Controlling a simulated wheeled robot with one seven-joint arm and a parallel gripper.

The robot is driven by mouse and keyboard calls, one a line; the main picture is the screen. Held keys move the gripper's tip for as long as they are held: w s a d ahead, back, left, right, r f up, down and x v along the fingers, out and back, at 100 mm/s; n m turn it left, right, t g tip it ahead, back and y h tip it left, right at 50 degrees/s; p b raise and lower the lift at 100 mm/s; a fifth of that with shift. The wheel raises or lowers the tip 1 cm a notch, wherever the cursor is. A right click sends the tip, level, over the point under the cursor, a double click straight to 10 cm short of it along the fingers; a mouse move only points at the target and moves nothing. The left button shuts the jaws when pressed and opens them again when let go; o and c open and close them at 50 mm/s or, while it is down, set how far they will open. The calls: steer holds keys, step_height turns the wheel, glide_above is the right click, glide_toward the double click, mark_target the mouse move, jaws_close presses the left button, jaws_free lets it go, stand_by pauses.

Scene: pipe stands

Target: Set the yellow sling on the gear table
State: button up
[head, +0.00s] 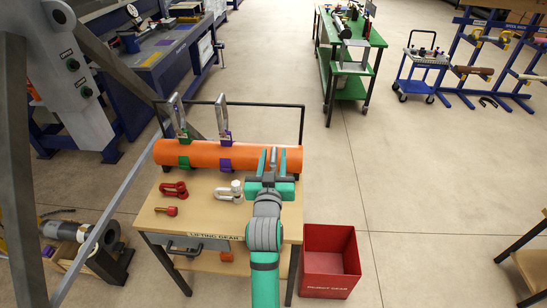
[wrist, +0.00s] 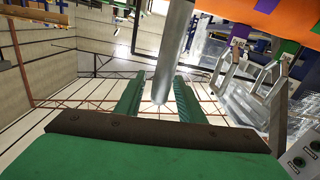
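The gear table (head: 190,222) is the light wooden one lettered "LIFTING GEAR", close in front of me. An orange pipe (head: 245,156) lies along its back, with a green sling (head: 184,162) and a purple sling (head: 225,163) around it, each with a silver fitting above. My gripper (head: 268,160) is over the right end of the table, at the pipe. In the wrist view its green fingers (wrist: 160,98) stand apart. A grey rod (wrist: 174,45) shows between them, with no clear contact. I cannot make out a yellow sling; small yellow pieces (head: 478,34) hang on the far blue rack.
A red shackle (head: 174,190), a silver shackle (head: 229,192) and a red-headed pin (head: 166,211) lie on the table. A red bin (head: 331,262) stands at its right. A green bench (head: 349,68) and a blue cart (head: 421,72) stand farther back. The floor at right is mostly clear.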

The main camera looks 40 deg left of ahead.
steer(key=shift+r, duration=0.1)
steer(key=v, duration=1.2)
steer(key=s+d+f+m+h, duration=0.2)
steer(key=s+d+f, duration=0.2)
steer(key=d+f, duration=0.45)
steer(key=s+d+f+m+h, duration=0.2)
steer(key=s+d+f, duration=0.2)
steer(key=d+f, duration=0.4)
steer(key=s+d+f+m+h, duration=0.1)
steer(key=s+d+h, duration=0.1)
steer(key=s+d, duration=0.5)
steer(key=s+d+f+m+h, duration=0.1)
steer(key=s+d+m+h, duration=0.1)
steer(key=s+d, duration=0.5)
steer(key=s+h, duration=0.1)
steer(key=s, duration=0.4)
steer(key=shift+s+f, duration=0.25)
steer(key=shift+f, duration=0.1)
steer(key=shift+c, duration=0.5)
